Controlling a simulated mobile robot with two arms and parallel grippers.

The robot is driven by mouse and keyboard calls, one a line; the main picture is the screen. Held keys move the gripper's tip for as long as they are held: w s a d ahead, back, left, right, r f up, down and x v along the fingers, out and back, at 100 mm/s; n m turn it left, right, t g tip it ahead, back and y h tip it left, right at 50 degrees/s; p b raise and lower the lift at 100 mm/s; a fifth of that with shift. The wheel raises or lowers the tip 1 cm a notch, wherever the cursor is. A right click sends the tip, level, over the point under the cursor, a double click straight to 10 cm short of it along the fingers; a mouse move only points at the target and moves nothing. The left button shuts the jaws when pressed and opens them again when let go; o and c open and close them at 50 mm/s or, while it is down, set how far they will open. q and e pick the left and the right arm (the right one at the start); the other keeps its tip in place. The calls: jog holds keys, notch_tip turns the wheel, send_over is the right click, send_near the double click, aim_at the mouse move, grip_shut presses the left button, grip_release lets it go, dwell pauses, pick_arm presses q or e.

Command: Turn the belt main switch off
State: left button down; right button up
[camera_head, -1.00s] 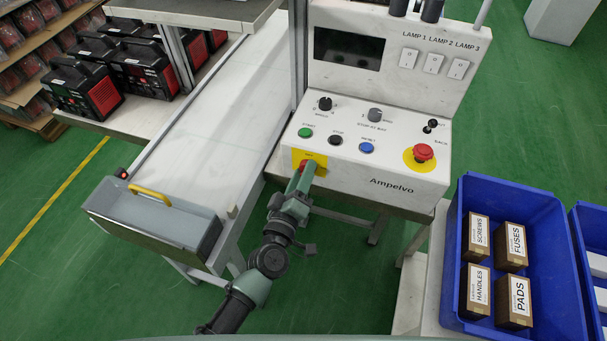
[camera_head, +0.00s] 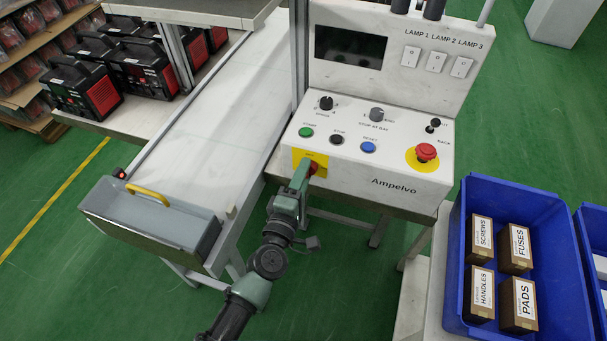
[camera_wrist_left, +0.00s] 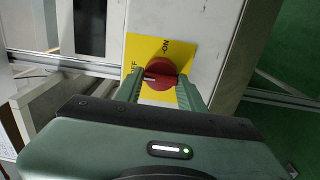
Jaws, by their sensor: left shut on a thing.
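The belt main switch is a red rotary knob on a yellow plate on the front of the white control console. It shows in the head view (camera_head: 314,168) and in the wrist view (camera_wrist_left: 158,74). The plate reads ON at the top and OFF at the left in the wrist view. A pale mark on the knob lies on its left, toward the OFF label. My left gripper (camera_head: 304,174) is shut on the knob, with one finger on each side in the wrist view (camera_wrist_left: 160,88). It hides part of the knob and plate. My right gripper is not in view.
The white console (camera_head: 375,185) carries several buttons, knobs and a red emergency stop (camera_head: 426,151). A conveyor belt (camera_head: 200,130) with a grey tray (camera_head: 150,222) lies to its left. A blue bin (camera_head: 467,240) with small boxes stands at the right.

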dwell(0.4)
pick_arm(q)
jog(key=c, duration=0.9)
grip_release()
jog(key=shift+s, duration=0.1)
jog(key=v, duration=0.7)
jog(key=shift+s+a+b, duration=0.15)
jog(key=shift+s+b, duration=0.15)
jog(key=shift+b, duration=0.1)
jog(key=shift+f, duration=0.1)
